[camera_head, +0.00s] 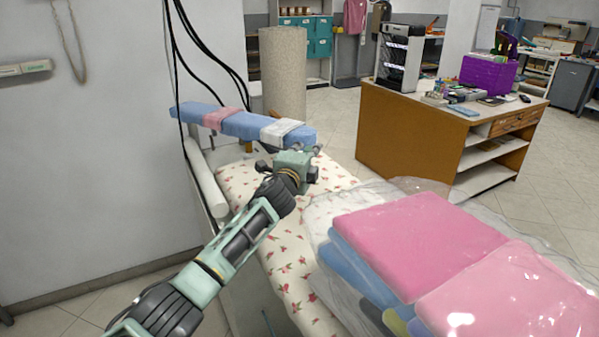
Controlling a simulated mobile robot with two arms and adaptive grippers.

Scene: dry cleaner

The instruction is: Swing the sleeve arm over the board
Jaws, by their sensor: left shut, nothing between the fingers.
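The sleeve arm (250,125) is a long padded blue bar with a pink cloth (219,118) and a white cloth (281,131) wrapped around it. It stands above the far end of the board (289,255), which has a white cover with small red flowers. My left gripper (310,154) is shut and empty, close to the right end of the sleeve arm. I cannot tell whether it touches the bar. My forearm hides part of the board. My right gripper is not in view.
Folded pink and blue laundry in clear wrap (405,245) covers the board's near right side. Black cables (205,55) hang by the wall behind the sleeve arm. A brown wooden desk (410,135) stands at the back right. Open tiled floor lies between desk and board.

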